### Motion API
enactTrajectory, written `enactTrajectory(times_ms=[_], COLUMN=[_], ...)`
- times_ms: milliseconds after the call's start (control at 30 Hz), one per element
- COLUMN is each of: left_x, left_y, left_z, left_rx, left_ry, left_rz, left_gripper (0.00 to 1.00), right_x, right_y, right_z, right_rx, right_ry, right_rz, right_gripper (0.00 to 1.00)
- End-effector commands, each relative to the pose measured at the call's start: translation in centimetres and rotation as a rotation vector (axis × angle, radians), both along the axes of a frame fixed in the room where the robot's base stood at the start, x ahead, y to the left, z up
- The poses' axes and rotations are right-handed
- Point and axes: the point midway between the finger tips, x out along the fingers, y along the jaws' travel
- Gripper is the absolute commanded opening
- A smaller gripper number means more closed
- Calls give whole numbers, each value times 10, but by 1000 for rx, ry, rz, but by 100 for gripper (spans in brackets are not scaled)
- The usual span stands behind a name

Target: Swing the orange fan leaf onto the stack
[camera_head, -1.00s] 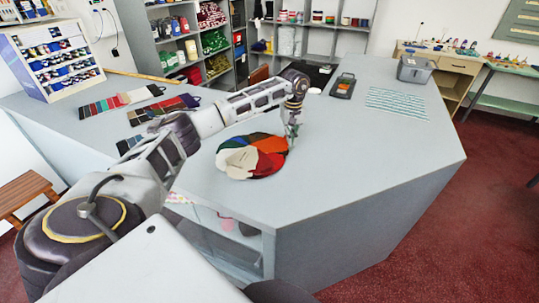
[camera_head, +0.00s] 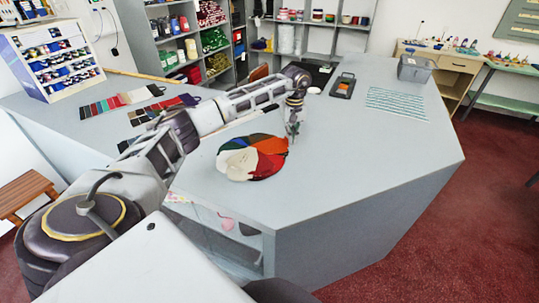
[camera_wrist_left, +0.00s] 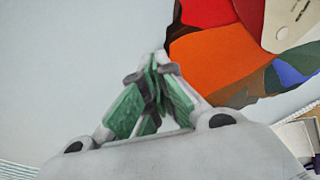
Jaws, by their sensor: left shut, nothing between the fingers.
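A fan of coloured leaves (camera_head: 238,162) lies spread on the grey counter in the head view, with white, red, orange, green and blue leaves. The orange leaf (camera_head: 270,145) is at its upper right; it shows large in the left wrist view (camera_wrist_left: 222,58), between a red leaf (camera_wrist_left: 207,13) and a blue leaf (camera_wrist_left: 292,72). My left gripper (camera_head: 291,138) points down just right of the orange leaf. In the wrist view its green-padded fingers (camera_wrist_left: 153,72) are shut and empty, close beside the leaf's edge; I cannot tell whether they touch. My right gripper is not in view.
Striped swatches (camera_head: 396,103) and a black clip-like object (camera_head: 343,86) lie behind on the counter (camera_head: 370,150). A grey bin (camera_head: 415,68) stands at the back right. Swatch cards (camera_head: 115,101) lie at the left. The counter right of the fan is clear.

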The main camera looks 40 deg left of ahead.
Motion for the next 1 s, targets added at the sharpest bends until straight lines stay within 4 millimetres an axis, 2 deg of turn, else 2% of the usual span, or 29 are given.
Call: enactTrajectory(times_ms=[33, 700, 1000], left_x=[0, 0, 0], left_y=[0, 0, 0], left_z=[7, 54, 57], left_rx=[1, 1, 0], left_ry=[-1, -1, 0], left_rz=[0, 0, 0], left_gripper=[0, 0, 0], right_x=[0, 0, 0], right_y=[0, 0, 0], right_z=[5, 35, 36], right_rx=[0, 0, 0], right_ry=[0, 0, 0], right_rz=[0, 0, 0], right_gripper=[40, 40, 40])
